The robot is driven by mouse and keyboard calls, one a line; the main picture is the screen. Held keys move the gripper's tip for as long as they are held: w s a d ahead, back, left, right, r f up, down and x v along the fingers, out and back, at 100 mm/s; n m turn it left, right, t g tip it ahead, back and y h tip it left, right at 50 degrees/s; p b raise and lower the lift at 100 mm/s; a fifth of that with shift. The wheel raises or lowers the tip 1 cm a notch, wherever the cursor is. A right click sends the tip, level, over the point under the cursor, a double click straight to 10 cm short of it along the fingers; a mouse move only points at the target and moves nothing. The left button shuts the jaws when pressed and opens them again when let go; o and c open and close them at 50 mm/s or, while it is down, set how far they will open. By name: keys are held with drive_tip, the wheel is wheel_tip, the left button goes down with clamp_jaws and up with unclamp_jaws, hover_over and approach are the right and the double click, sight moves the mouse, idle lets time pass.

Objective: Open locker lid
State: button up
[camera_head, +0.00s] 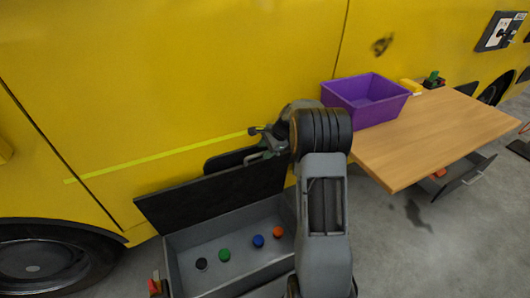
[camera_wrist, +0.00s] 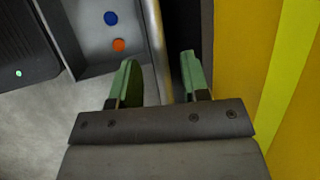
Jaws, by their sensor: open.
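The locker (camera_head: 178,262) is a grey open-topped box at the bottom of the head view. Its dark lid (camera_head: 200,200) stands raised, tilted back toward the yellow wall. My gripper (camera_head: 258,142) is above the lid's right end, its jaws apart. In the wrist view, my gripper (camera_wrist: 158,72) has two green fingers spread. A pale metallic bar (camera_wrist: 156,40) runs between them, apparently along the lid; contact cannot be told. Inside the locker lie black (camera_head: 201,264), green (camera_head: 224,255), blue (camera_head: 258,241) and orange (camera_head: 278,232) round pieces. My arm hides the locker's right end.
A yellow vehicle side (camera_head: 150,90) stands close behind the locker, with a dark wheel (camera_head: 40,265) at left. A wooden table (camera_head: 440,135) at right bears a purple bin (camera_head: 365,98). An open drawer (camera_head: 462,175) juts out below the table. Grey floor is free at lower right.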

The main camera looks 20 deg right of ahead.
drive_tip(key=shift+w+a+f, duration=0.1)
drive_tip(key=shift+a+f, duration=0.05)
drive_tip(key=shift+f, duration=0.2)
clamp_jaws()
idle(0.4)
